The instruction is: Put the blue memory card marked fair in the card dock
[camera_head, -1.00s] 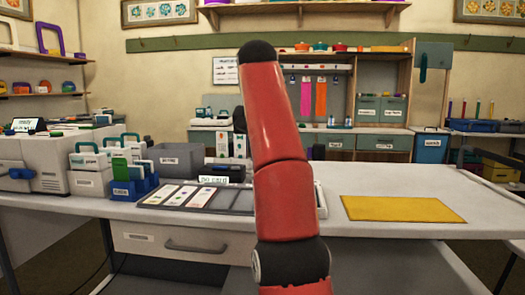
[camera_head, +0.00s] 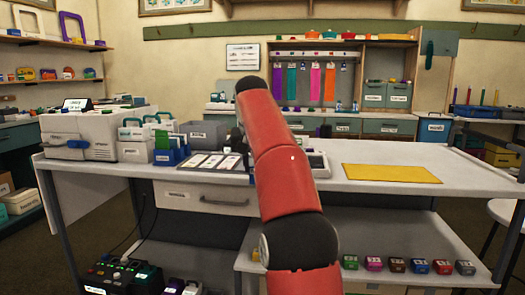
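My red arm rises through the middle of the head view, and its upper link hides part of the table behind it. My gripper cannot be made out; only a small dark part shows just left of the arm. A blue rack (camera_head: 171,157) on the left of the white table holds several upright cards, too small to read. A dark tray (camera_head: 182,167) with pale marked cards lies right of it. I cannot tell which card is the blue one marked fair. A grey device (camera_head: 319,165) shows partly right of my arm; I cannot tell whether it is the card dock.
The white table (camera_head: 360,152) carries a yellow mat (camera_head: 392,173) at right, with bare top around it. A lower shelf (camera_head: 395,240) holds several small coloured boxes. A stool (camera_head: 508,211) stands at right.

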